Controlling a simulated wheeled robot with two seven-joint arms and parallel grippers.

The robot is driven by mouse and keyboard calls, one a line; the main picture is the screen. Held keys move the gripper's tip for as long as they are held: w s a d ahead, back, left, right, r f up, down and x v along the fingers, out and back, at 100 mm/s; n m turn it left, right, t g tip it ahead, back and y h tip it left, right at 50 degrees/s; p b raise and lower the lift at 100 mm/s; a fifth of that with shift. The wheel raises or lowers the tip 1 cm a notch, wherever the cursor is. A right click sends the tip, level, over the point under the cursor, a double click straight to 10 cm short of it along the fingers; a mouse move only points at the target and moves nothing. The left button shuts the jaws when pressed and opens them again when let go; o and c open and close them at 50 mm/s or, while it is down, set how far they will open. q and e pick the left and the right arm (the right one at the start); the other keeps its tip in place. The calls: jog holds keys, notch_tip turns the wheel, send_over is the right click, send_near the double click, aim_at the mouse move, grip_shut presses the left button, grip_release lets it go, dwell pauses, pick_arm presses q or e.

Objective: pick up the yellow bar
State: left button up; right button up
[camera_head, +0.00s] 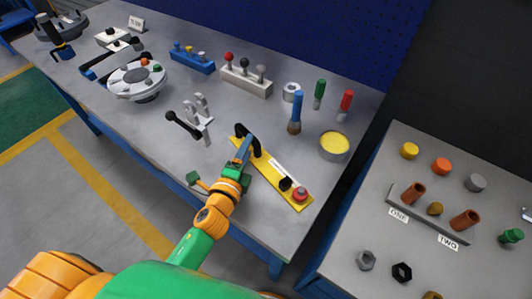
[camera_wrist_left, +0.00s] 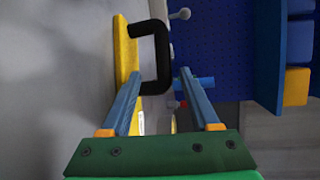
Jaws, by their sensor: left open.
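The yellow bar (camera_head: 268,173) lies along the front part of the grey workbench. It carries a black handle at its far-left end, a white label, a black knob and a red button at its near-right end. My left gripper (camera_head: 244,149) is at the handle end, its fingers close to the black handle (camera_head: 250,134). In the left wrist view, the two fingers (camera_wrist_left: 160,75) are apart. The black handle (camera_wrist_left: 163,55) shows ahead, between the finger lines, with part of the yellow bar (camera_wrist_left: 122,48) on the left. Contact with the handle is not clear. My right gripper is not in view.
A black-knobbed lever on a grey bracket (camera_head: 199,118) stands left of the bar. A blue-handled brush (camera_head: 296,113) and a yellow-topped round tin (camera_head: 334,146) stand behind it. A second table (camera_head: 366,212) with pegs and nuts is at right.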

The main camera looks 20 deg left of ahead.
pick_arm(q)
jog(key=w, duration=0.7)
jog(key=shift+w+f, duration=0.35)
jog(key=shift+s, duration=0.1)
jog(key=shift+r, duration=0.1)
jog(key=c, duration=0.4)
grip_shut()
